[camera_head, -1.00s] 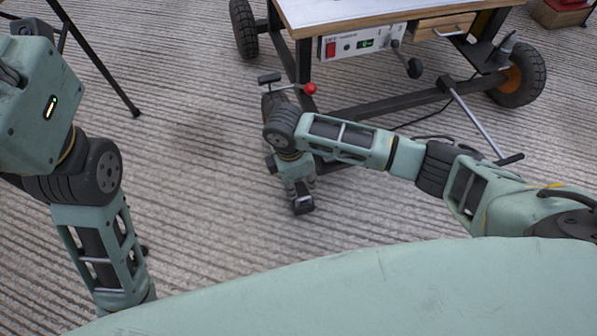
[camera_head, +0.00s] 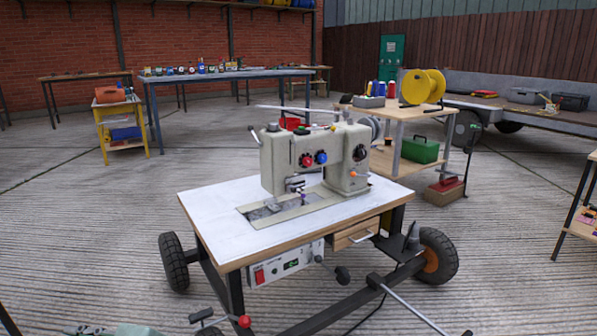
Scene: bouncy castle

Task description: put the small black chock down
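The small black chock is not visible in the head view now. Neither of my grippers is in view. Only a sliver of my own green arm shows at the bottom left edge. The wheeled sewing machine cart (camera_head: 215,225) stands in the middle, with a black left wheel (camera_head: 174,262) and a black right wheel (camera_head: 437,256) with an orange hub. A lever with a red ball (camera_head: 243,321) shows at the cart's near left, at the bottom edge.
A sewing machine (camera_head: 315,160) sits on the cart. Behind it stand a wooden table (camera_head: 400,112) with a yellow reel (camera_head: 423,87), a yellow trolley (camera_head: 103,133) and a long blue bench (camera_head: 225,75). A low trailer (camera_head: 500,108) is at the back right. The concrete left of the cart is clear.

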